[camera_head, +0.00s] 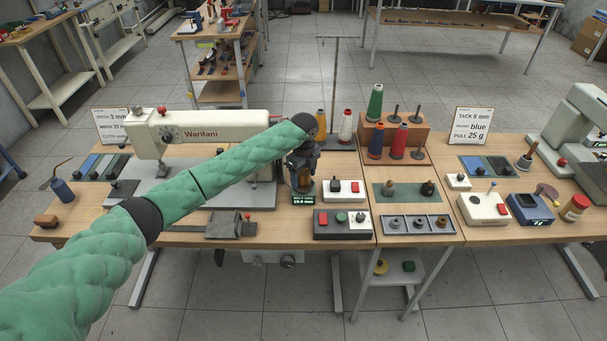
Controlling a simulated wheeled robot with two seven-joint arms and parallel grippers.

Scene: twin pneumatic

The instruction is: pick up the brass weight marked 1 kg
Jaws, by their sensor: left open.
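My left arm reaches in from the lower left, and its gripper (303,172) points down over the table at the middle. A small amber-brown thing shows at the gripper, just above a small green display (303,199); I cannot tell what it is. The left gripper is open. A small brass-coloured knobbed piece (389,189) stands on a grey-green mat to the right of the gripper, apart from it. A darker knobbed piece (427,188) stands beside it. No 1 kg marking is readable, so I cannot tell which piece is the brass weight. My right gripper is not in view.
A white sewing machine (215,132) stands behind my forearm. Thread cones, including a green one (375,103), stand behind the mat. A grey control box (340,226) with buttons sits at the front edge, and a grey tray (414,225) lies before the mat.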

